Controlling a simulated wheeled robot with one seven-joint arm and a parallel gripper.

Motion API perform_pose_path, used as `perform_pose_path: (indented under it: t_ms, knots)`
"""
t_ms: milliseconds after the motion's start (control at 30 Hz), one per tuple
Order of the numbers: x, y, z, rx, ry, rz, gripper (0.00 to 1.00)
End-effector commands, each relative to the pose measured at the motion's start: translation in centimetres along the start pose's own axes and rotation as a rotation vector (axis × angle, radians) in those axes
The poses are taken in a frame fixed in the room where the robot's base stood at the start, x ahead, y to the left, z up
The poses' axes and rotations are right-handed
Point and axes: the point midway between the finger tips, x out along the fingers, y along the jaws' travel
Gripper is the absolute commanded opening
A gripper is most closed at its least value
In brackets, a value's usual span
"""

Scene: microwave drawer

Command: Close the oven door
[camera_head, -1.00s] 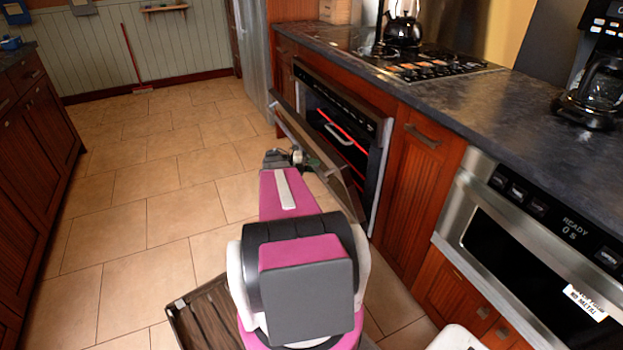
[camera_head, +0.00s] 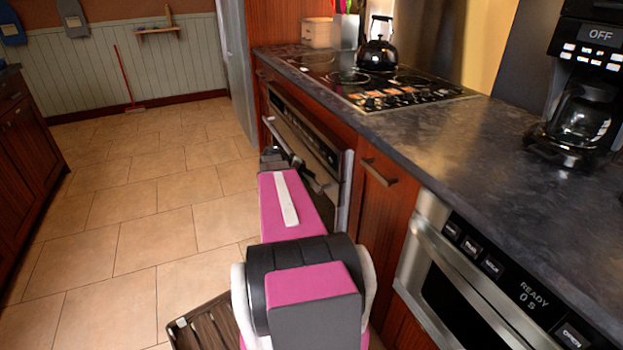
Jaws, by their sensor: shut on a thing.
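The oven door (camera_head: 287,135) is under the stove counter, at the middle of the camera_head view. It stands nearly upright, with its top edge close to the oven front (camera_head: 318,145). The oven's inside is no longer visible from here. My gripper (camera_head: 273,158) is at the outer face of the door, on its left side, and is shut on the door. My pink arm hides the lower part of the door, and the exact grip is small and dark.
A counter (camera_head: 440,140) with a cooktop (camera_head: 385,90) and kettle (camera_head: 379,52) runs above the oven. A steel microwave drawer (camera_head: 460,275) is at the lower right, and a coffee maker (camera_head: 585,110) stands at the right.

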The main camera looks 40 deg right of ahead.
Motion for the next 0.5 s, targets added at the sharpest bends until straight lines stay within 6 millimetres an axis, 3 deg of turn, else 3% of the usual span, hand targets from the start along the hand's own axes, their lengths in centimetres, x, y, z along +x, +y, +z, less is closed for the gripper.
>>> perform_pose_path:
  t_ms: [400, 433, 500]
  knots:
    - [0.28, -0.53, 0.27, 0.012, -0.002, -0.009, 0.0]
    - [0.27, -0.55, 0.28, 0.012, -0.002, -0.01, 0.35]
    - [0.24, -0.51, 0.27, 0.011, -0.002, -0.009, 0.5]
